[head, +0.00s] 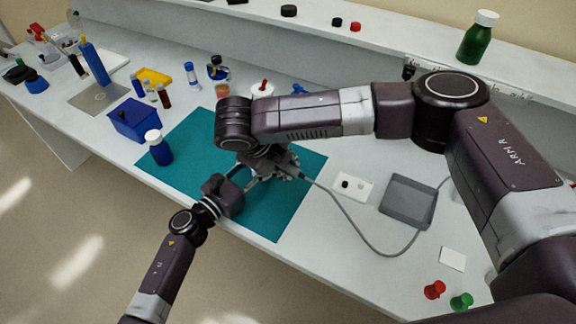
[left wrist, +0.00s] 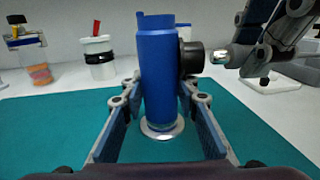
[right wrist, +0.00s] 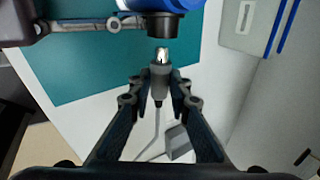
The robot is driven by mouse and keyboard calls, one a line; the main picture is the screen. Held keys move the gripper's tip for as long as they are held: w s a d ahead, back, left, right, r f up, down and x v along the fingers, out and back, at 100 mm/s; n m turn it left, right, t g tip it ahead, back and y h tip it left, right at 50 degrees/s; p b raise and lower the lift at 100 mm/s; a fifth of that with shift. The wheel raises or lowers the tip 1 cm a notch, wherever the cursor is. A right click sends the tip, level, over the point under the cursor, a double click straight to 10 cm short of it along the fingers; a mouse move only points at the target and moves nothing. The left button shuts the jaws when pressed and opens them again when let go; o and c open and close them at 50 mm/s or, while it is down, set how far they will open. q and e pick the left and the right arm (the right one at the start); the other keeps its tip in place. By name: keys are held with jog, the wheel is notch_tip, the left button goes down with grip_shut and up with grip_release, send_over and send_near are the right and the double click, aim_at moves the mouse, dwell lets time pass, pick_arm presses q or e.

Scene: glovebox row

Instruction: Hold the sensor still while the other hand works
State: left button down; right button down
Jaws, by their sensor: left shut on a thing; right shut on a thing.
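The blue cylindrical sensor (left wrist: 160,75) stands upright in the left wrist view, with a black round port (left wrist: 192,58) on its right side. My left gripper (left wrist: 160,108) is shut on it, one finger on each side. In the right wrist view, my right gripper (right wrist: 158,92) is shut on a grey cable plug (right wrist: 159,82) with a metal tip. The tip points at the black port (right wrist: 160,24), with a small gap between them. In the head view both grippers meet over the teal mat (head: 275,220), and my right arm mostly hides the sensor.
The plug's grey cable (head: 350,222) loops across the bench to a dark grey box (head: 407,201). A white plate (head: 362,188) lies beside it. A white-capped blue bottle (head: 159,150) and blue box (head: 135,120) stand left. Red (head: 434,290) and green (head: 461,302) items sit front right.

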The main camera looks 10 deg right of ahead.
jog(key=shift+w+a, duration=1.05)
jog(key=shift+a, duration=0.1)
dwell(0.7)
jog(key=c, duration=1.7)
grip_release()
jog(key=shift+r, duration=0.1)
jog(key=v, duration=1.1)
jog(key=shift+s+a+r, duration=0.15)
jog(key=shift+s+r, duration=0.05)
jog(key=shift+r, duration=0.15)
